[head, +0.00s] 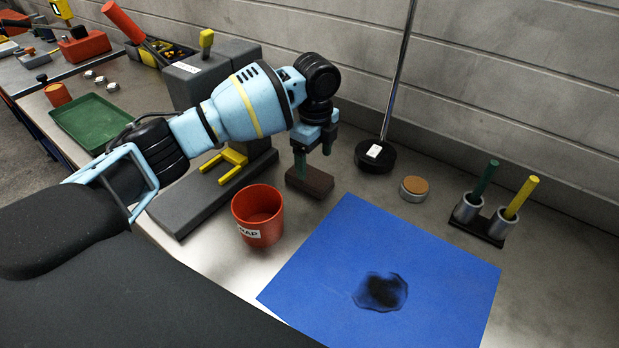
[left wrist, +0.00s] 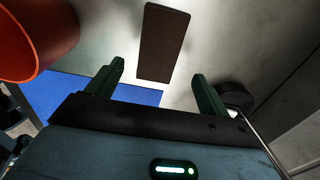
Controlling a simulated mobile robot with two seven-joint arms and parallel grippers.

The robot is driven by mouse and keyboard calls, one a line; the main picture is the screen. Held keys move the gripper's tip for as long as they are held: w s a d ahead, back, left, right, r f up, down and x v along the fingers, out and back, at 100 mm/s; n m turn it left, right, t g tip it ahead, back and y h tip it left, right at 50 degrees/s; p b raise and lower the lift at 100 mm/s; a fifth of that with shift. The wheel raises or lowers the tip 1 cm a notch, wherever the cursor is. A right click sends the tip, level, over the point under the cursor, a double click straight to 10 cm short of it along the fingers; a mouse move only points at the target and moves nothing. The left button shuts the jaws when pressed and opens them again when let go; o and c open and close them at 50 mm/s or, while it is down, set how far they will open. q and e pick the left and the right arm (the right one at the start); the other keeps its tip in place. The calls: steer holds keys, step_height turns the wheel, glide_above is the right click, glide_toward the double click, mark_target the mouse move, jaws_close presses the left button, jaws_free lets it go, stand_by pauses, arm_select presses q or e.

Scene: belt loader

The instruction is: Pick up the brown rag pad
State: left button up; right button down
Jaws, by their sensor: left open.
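The brown rag pad (head: 316,184) is a dark brown block lying on the grey bench, left of the blue mat's far corner. My left gripper (head: 312,162) points down at it, with one green finger overlapping the pad in the head view. In the left wrist view the pad (left wrist: 163,42) shows as a brown rectangle beyond and between the spread green fingers of the open left gripper (left wrist: 158,71). Nothing is held. I cannot tell the exact height gap between fingertips and pad. My right gripper is not in view.
A red labelled cup (head: 258,217) stands close in front-left of the pad. A grey block with a yellow bracket (head: 226,163) is to the left. A black pole base (head: 374,158) stands right, near the wall. The blue mat (head: 330,262) has a dark stain (head: 381,291).

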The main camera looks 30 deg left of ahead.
mark_target(313, 177)
arm_select(q)
steer(key=shift+s+f, duration=0.2)
steer(key=shift+f, duration=2.5)
steer(key=c, duration=1.1)
steer(key=shift+r, duration=0.15)
